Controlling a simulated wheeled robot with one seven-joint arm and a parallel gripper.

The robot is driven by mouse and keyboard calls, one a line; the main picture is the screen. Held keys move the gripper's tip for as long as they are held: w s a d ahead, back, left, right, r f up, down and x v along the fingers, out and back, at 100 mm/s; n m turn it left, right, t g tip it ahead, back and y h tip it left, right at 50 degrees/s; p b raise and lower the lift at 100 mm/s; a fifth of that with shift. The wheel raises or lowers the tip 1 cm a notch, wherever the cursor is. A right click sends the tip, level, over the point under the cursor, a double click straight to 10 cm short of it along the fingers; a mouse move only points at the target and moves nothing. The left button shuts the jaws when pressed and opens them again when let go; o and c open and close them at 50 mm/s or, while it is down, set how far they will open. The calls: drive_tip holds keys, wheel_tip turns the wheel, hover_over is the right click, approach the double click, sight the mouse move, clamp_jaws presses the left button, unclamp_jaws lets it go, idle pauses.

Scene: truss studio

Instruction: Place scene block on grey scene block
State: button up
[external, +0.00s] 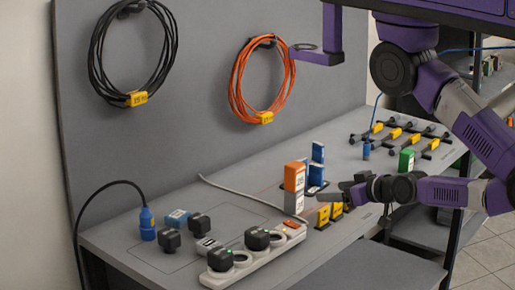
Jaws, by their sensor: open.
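An orange block (294,177) with a white label stands upright on top of a grey block (293,203) near the middle of the bench. The two look lined up, one directly above the other. The label print is too small to read. My gripper (339,189) is open, just to the right of this stack, pointing left toward it. It appears apart from the orange block, with nothing visible between its fingers. The inner faces of the fingers are hard to make out.
Blue blocks (317,170) stand behind the stack, and yellow blocks (323,215) sit below my gripper. A green block (407,160) is at right. A white power strip (270,260) with black plugs lies in front. A grey cable (235,190) crosses the bench (190,205).

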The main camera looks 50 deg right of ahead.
drive_tip(key=s+a+r+n+t+y, duration=0.1)
drive_tip(key=s+a+r+y, duration=0.1)
drive_tip(key=a, duration=0.3)
drive_tip(key=shift+s+a+r, duration=0.3)
drive_tip(key=shift+s+r, duration=0.15)
drive_tip(key=shift+s, duration=0.35)
